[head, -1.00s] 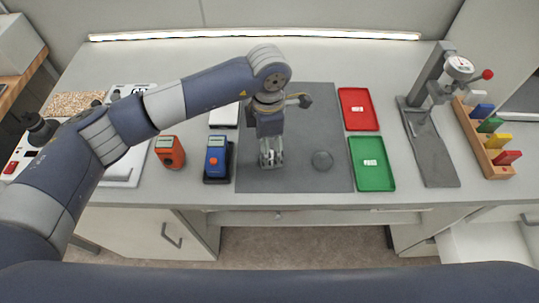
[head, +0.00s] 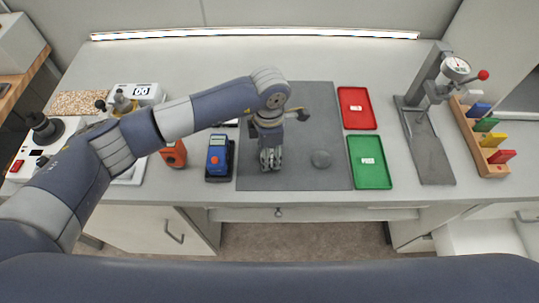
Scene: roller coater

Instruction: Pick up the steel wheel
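My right gripper is not in view.
Right of the mat lie a red tray (head: 358,108) and a green tray (head: 370,162). Beyond stand a gauge on a stand (head: 430,145) and a wooden rack (head: 487,150) with coloured pieces. A blue device (head: 218,155) and an orange device (head: 174,154) are left.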

